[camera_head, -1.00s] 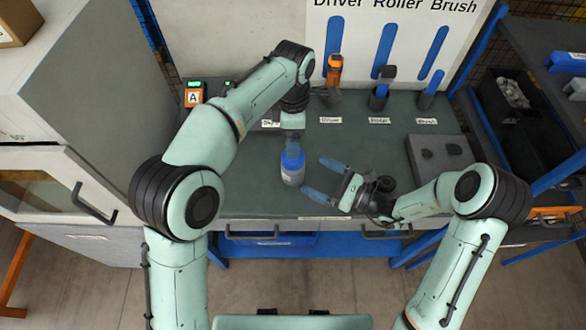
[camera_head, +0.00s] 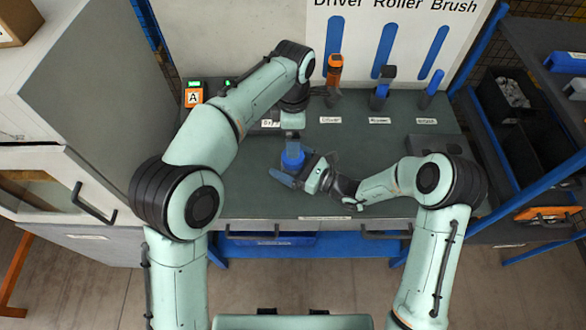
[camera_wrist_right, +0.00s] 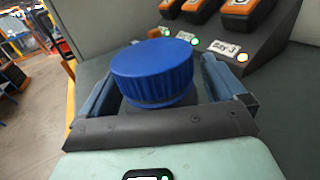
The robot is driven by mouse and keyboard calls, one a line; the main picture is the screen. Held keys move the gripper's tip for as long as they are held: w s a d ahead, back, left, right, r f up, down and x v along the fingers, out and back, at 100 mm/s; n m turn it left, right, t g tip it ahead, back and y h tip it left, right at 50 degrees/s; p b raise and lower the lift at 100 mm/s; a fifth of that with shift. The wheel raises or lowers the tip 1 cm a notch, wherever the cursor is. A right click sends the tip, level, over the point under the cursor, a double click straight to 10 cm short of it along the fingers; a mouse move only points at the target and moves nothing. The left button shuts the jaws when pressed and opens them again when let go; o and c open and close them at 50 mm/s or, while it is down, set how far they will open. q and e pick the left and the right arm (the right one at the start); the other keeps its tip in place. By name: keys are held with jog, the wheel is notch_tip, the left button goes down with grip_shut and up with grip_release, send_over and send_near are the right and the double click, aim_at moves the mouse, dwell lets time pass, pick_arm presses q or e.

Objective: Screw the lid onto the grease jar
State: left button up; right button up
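The grease jar (camera_head: 288,170) stands on the dark green bench top, with its blue ribbed lid (camera_head: 292,157) at its top. The lid (camera_wrist_right: 152,73) fills the middle of the right wrist view, where the jar's body is mostly hidden. My right gripper (camera_head: 290,171) reaches in from the right at jar height. Its fingers lie on either side of the jar, and in the wrist view a gap shows beside the right finger. My left gripper (camera_head: 293,143) points down at the lid from behind; whether it grips it is hidden.
An orange-handled tool (camera_head: 334,70) and two blue-handled tools (camera_head: 380,90) stand along the back of the bench. A small orange device (camera_head: 194,97) marked A is at the back left. The bench's right front is mostly covered by my right arm. Dark bins stand at far right.

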aim_at(293, 167)
grip_shut()
pick_arm(q)
jog(key=m, duration=0.9)
jog(key=shift+f, duration=4)
jog(key=c, duration=1.1)
jog(key=m, duration=0.6)
jog(key=shift+m, duration=0.3)
